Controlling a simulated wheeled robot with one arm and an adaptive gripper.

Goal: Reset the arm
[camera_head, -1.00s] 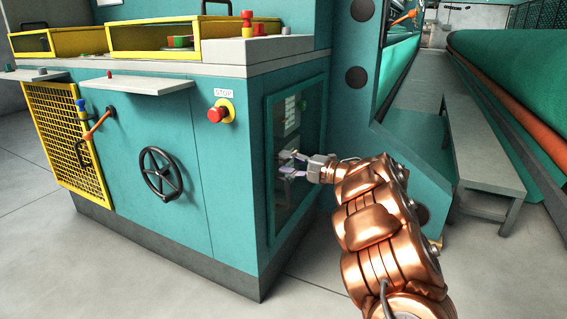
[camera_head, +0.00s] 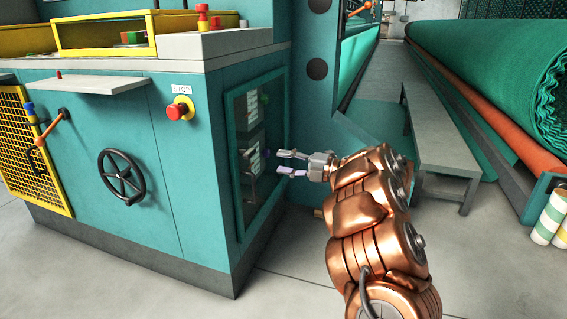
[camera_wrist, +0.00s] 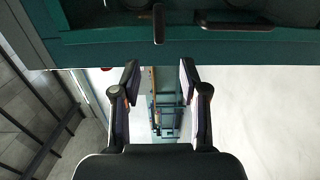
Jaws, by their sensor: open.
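My copper-coloured arm (camera_head: 375,225) reaches up from the bottom right in the head view. My gripper (camera_head: 285,163) at its end is open and empty, pointing left in front of the dark glass panel (camera_head: 258,150) of the teal machine cabinet (camera_head: 190,235). I cannot tell the exact gap between the fingers and the panel. In the wrist view the two fingers of my gripper (camera_wrist: 157,85) stand apart with nothing between them.
A red stop button (camera_head: 180,108) and a black handwheel (camera_head: 121,176) stick out of the cabinet front. A grey bench (camera_head: 445,135) and a large green netting roll (camera_head: 490,65) stand at right. The floor in front is clear.

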